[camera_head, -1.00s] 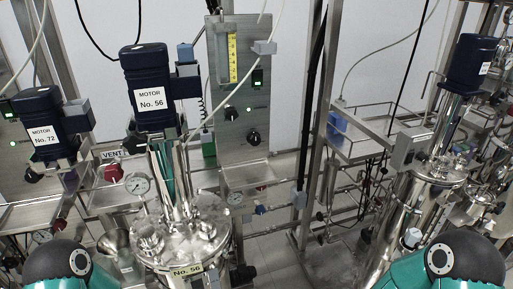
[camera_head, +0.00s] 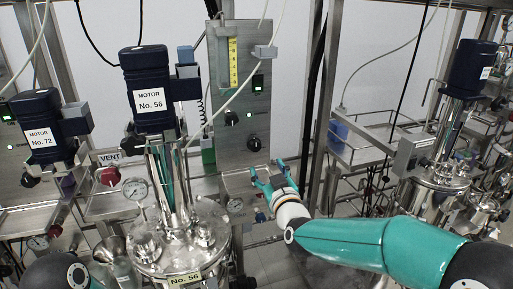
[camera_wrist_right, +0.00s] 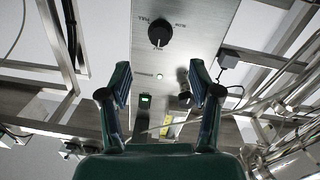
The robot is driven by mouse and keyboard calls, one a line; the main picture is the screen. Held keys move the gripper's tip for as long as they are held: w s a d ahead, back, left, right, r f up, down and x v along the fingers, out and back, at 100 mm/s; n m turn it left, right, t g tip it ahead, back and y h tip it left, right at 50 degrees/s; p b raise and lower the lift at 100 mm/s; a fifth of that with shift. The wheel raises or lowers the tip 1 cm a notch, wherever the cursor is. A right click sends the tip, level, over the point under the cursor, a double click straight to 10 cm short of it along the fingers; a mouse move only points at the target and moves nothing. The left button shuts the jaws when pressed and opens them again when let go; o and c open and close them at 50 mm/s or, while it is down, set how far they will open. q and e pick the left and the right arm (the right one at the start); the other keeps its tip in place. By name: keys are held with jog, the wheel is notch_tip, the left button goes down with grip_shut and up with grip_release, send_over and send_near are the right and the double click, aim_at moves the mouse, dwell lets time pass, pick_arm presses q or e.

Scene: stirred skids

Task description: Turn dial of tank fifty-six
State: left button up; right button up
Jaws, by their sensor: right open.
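Tank fifty-six (camera_head: 180,250) is a steel vessel with a "No. 56" plate, under the dark blue motor (camera_head: 150,92) labelled No. 56. Behind it stands a steel control panel (camera_head: 236,100) with a lit green display and two black knobs. The lower dial (camera_head: 254,143) also shows in the right wrist view (camera_wrist_right: 160,33), with printing around it. The upper knob (camera_head: 231,118) is partly behind a finger in the wrist view (camera_wrist_right: 185,84). My right gripper (camera_head: 267,172) is open and empty, below the lower dial and apart from it. My left gripper is out of view.
A yellow-scaled gauge (camera_head: 233,62) tops the panel. A pale hose crosses beside it. Motor No. 72 (camera_head: 42,130) stands at left. A steel rack (camera_head: 362,152) and another tank (camera_head: 437,185) stand at right. Pipes and a pressure gauge (camera_head: 135,188) crowd the tank.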

aim_at(256, 149)
jog(key=p+x, duration=0.3)
jog(key=x, duration=0.8)
